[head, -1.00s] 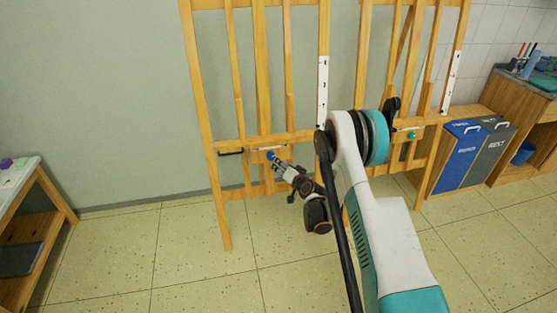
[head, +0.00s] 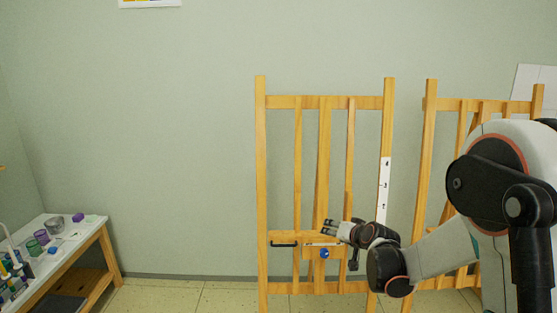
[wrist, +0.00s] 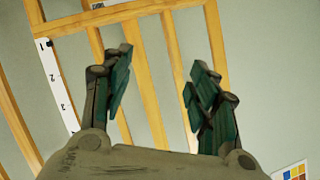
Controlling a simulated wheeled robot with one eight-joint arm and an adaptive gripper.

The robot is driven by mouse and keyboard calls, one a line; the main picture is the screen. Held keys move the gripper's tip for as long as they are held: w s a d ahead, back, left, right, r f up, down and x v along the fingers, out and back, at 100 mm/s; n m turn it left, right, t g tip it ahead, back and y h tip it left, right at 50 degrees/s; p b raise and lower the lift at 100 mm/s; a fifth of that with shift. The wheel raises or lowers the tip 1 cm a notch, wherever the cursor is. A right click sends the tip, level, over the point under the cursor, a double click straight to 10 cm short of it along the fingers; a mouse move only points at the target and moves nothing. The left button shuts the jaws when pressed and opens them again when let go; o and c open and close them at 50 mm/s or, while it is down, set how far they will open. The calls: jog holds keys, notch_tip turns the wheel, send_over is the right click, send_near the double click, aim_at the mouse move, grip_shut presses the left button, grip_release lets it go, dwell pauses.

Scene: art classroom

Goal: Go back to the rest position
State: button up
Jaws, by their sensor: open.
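My gripper (head: 329,228) is in front of the nearer wooden easel (head: 261,180) in the head view, over the easel's lower crossbar. It points left. In the wrist view my gripper (wrist: 160,85) has its two green-padded fingers wide apart with nothing between them. The easel's wooden bars (wrist: 140,70) show behind and between the fingers. A blue knob (head: 324,253) sits on the easel's crossbar just below my gripper, apart from the fingers. A black handle (head: 284,244) is to its left on the same bar.
A second easel (head: 430,150) stands at the right, partly behind my arm. A white table (head: 85,232) with cups, a purple block and other small items is at the lower left. The wall and floor between the table and the easel are clear.

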jog(key=s+r+n+g, duration=0.1)
jog(key=s+r, duration=0.3)
jog(key=s, duration=0.3)
jog(key=s+a+r+g+h, duration=0.1)
jog(key=s+r, duration=0.2)
jog(key=s, duration=0.3)
jog(key=s+r+n, duration=0.1)
jog(key=s+r, duration=0.3)
jog(key=s, duration=0.3)
jog(key=s+d+f+g+h, duration=0.1)
jog(key=s, duration=1)
jog(key=s+d+f+n+g+h, duration=0.1)
jog(key=s, duration=0.9)
jog(key=shift+s+f+g, duration=0.2)
jog(key=shift+s+g, duration=0.1)
jog(key=shift+s, duration=0.1)
